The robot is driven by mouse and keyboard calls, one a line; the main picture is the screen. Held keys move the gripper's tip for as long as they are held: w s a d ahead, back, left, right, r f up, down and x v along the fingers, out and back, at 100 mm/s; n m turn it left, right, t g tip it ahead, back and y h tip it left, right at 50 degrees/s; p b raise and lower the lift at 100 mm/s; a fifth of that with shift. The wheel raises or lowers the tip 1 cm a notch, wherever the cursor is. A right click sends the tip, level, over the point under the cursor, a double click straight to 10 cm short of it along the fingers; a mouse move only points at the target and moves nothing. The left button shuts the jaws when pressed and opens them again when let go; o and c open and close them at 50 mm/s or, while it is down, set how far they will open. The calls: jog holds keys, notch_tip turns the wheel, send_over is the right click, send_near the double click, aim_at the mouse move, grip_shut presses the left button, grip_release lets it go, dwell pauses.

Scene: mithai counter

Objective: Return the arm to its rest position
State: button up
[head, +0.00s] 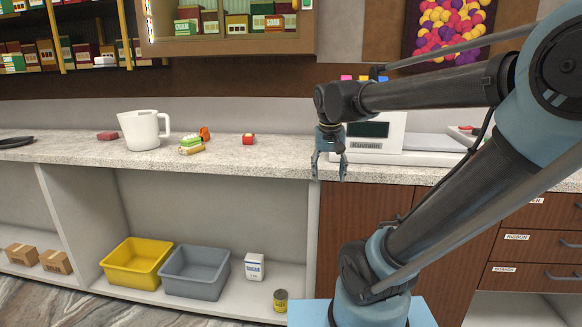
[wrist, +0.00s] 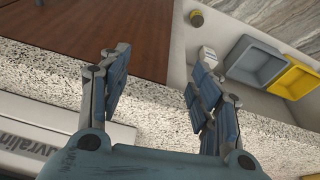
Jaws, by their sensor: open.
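My gripper (head: 329,168) hangs at the end of my arm in front of the counter's edge, left of the white scale. Its two fingers point down and stand apart with nothing between them. In the wrist view my gripper (wrist: 155,85) also shows open and empty, with the speckled counter edge and the brown cabinet front behind it. The arm reaches in from the right, with the elbow high and the forearm roughly level.
Yellow (head: 137,262) and grey (head: 195,271) bins, a white packet (head: 254,267) and a can (head: 280,300) sit on the low shelf. A cabinet (head: 230,48) hangs above.

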jog(key=s+d+f, duration=0.3)
jog(key=s+f, duration=0.4)
jog(key=s+d+f, duration=0.4)
jog(key=s+f, duration=0.3)
jog(key=f, duration=0.1)
jog(key=shift+f+n+g+y, duration=0.15)
jog(key=shift+n+g+y, duration=0.15)
jog(key=shift+d, duration=0.1)
